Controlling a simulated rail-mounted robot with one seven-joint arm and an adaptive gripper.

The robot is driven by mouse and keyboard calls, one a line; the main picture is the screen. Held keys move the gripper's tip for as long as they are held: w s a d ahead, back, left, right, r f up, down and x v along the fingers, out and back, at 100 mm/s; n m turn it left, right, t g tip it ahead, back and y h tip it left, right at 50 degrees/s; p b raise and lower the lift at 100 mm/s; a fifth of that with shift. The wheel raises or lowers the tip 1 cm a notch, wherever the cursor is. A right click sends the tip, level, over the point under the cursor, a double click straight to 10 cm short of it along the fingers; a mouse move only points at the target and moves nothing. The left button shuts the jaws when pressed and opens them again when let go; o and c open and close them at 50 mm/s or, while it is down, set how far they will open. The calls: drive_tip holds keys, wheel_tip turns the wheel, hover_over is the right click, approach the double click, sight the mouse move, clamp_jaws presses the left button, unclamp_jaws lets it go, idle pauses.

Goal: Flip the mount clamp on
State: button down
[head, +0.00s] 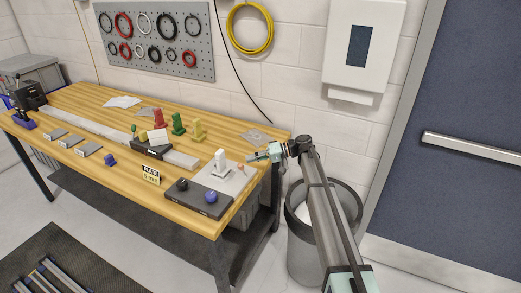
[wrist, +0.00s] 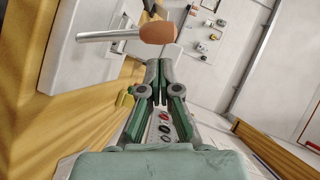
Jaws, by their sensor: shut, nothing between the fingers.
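A metal lever with a rounded brown knob (wrist: 158,33) stretches across the top of the wrist view, over a pale plate (wrist: 85,55). I take it to be the mount clamp's handle, but its pivot is not clear. In the head view, a white upright fixture (head: 221,160) stands on a light grey plate (head: 212,181) at the table's right end. My gripper (head: 256,156) is just right of this fixture, above the table's right end. In the wrist view my gripper (wrist: 159,80) is shut and empty, its fingertips close to the knob but seemingly apart from it.
A dark box with black and blue knobs (head: 198,198) sits at the table's front right corner. Green, red and yellow pieces (head: 178,123) stand behind a long grey rail (head: 90,121). A bin (head: 318,245) stands beside the table. A pegboard (head: 155,38) hangs behind.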

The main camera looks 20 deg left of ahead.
sight(243, 171)
drive_tip(key=shift+s+a+f, duration=0.25)
drive_tip(key=shift+s+f, duration=0.1)
drive_tip(key=shift+s, duration=0.35)
drive_tip(key=shift+s+f, duration=0.1)
drive_tip(key=s+n+t+b, duration=0.1)
drive_tip(key=s+b, duration=0.1)
drive_tip(key=b, duration=0.3)
drive_tip(key=shift+a+f+n+h, duration=0.1)
drive_tip(key=shift+a+n+h, duration=0.05)
drive_tip(key=shift+n+h, duration=0.25)
drive_tip(key=shift+w, duration=0.25)
